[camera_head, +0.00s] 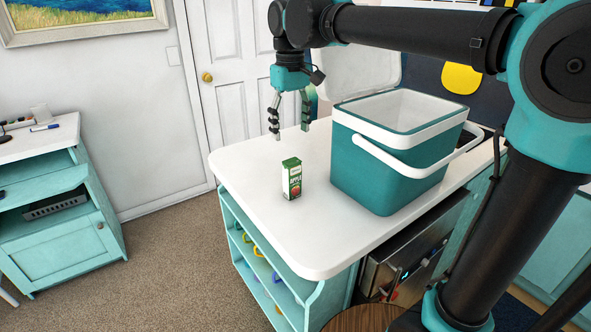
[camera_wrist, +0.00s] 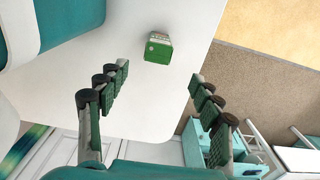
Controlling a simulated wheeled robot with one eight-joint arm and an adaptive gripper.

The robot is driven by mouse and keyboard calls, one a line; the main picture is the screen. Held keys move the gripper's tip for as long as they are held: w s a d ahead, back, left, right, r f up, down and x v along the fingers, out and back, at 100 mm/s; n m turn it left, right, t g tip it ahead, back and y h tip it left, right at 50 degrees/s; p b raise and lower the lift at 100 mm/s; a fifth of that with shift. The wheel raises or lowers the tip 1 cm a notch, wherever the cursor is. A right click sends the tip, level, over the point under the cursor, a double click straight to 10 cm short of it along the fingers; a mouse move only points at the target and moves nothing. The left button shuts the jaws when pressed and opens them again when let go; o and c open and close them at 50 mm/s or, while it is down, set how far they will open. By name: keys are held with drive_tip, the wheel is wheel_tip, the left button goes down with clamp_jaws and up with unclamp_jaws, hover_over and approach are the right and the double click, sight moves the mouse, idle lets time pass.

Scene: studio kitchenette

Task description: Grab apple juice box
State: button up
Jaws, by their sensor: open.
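The apple juice box (camera_head: 292,181) is a small white and green carton with a red picture on its front. It stands upright on the white counter (camera_head: 305,226), left of the teal cooler. My gripper (camera_head: 290,126) is open and empty, pointing down above the counter, behind and higher than the box and apart from it. In the wrist view the green top of the juice box (camera_wrist: 158,48) shows beyond the gap between the open fingers (camera_wrist: 159,78).
A teal cooler (camera_head: 375,180) with a white rim, its lid open, stands close to the right of the box. The counter in front and left of the box is clear. A low teal cabinet (camera_head: 62,235) stands at the far left.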

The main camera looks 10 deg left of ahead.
sight(292, 182)
drive_tip(key=shift+w+f, duration=0.15)
drive_tip(key=shift+f, duration=0.15)
wheel_tip(292, 182, down, 17)
drive_tip(key=shift+r, duration=0.1)
drive_tip(key=shift+d, duration=0.1)
drive_tip(key=shift+c, duration=0.4)
drive_tip(key=c, duration=1.3)
drive_tip(key=shift+r, duration=0.1)
drive_tip(key=shift+c, duration=0.2)
